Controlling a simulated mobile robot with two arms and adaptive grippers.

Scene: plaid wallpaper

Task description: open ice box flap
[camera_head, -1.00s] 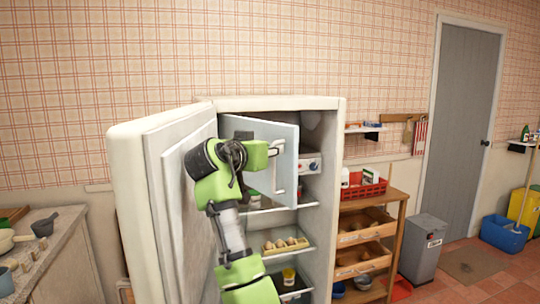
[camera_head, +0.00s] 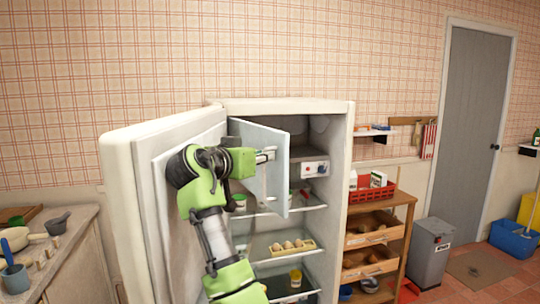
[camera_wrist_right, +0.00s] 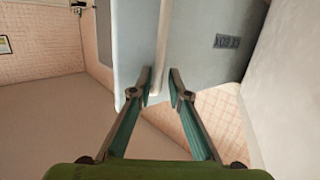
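The ice box flap (camera_head: 272,180) is a pale blue-grey panel in the upper part of the fridge. It stands swung out, with its free edge towards me and the compartment's inside visible to its right. My right gripper (camera_head: 268,155) is at the upper part of its face. In the right wrist view, the flap (camera_wrist_right: 205,60) bears a dark label. A pale vertical bar (camera_wrist_right: 163,55) runs down to the gap between the right gripper's fingertips (camera_wrist_right: 161,96). The tips are apart; contact with the bar is unclear. My left gripper is out of view.
The fridge door (camera_head: 122,190) stands wide open to the left, close beside my right arm. Shelves below hold an egg tray (camera_head: 292,247) and jars. A wooden rack (camera_head: 402,202) with a red crate (camera_head: 388,190) stands right of the fridge. A counter (camera_head: 70,265) is at left.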

